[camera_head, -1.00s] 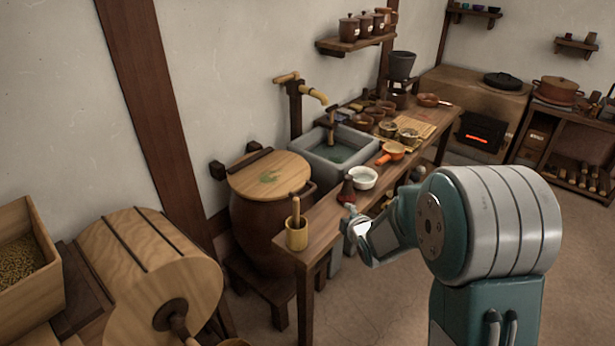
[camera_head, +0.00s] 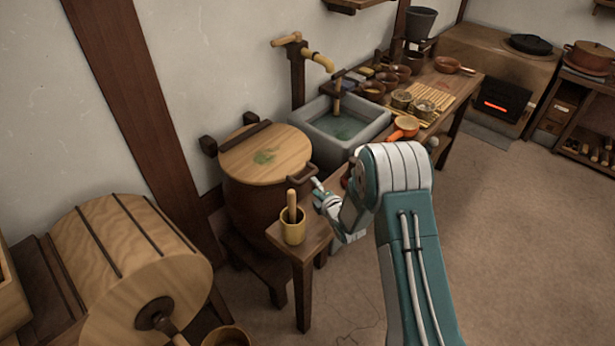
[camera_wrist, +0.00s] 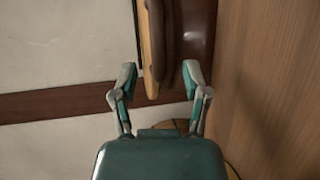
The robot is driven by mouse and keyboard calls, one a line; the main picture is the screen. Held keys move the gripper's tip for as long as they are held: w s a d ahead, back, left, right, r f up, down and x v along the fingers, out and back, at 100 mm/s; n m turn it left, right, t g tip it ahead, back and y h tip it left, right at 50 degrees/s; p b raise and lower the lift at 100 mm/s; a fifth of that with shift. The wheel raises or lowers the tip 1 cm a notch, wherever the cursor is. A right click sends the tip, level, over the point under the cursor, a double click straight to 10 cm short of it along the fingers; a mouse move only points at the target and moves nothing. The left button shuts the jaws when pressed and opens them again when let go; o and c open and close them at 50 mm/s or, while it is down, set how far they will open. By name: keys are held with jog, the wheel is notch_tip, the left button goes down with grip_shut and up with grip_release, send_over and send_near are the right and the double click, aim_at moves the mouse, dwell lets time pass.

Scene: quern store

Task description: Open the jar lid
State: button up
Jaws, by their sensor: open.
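The large brown jar (camera_head: 255,209) stands on a low dark stand beside the bench. Its round wooden lid (camera_head: 250,150), with a green mark on top, lies flat and closed on it. A brown handle (camera_head: 302,175) sticks out from the lid's right edge. My gripper (camera_head: 316,190) is just right of the handle, apart from it as far as I can see. In the wrist view my open, empty gripper (camera_wrist: 159,80) has the lid's edge (camera_wrist: 150,45) ahead between its fingers. The jar's side (camera_wrist: 197,30) shows beside it there; exact distance is unclear.
The wooden bench (camera_head: 305,248) runs close to my gripper. A wooden cup (camera_head: 292,230) with a pestle stands on its near end. A stone basin (camera_head: 350,125) and a tap (camera_head: 316,58) are behind. A wooden drum (camera_head: 130,260) stands at left. The floor at right is clear.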

aim_at(309, 179)
jog(key=x, duration=0.6)
jog(key=shift+w, duration=0.15)
grip_shut()
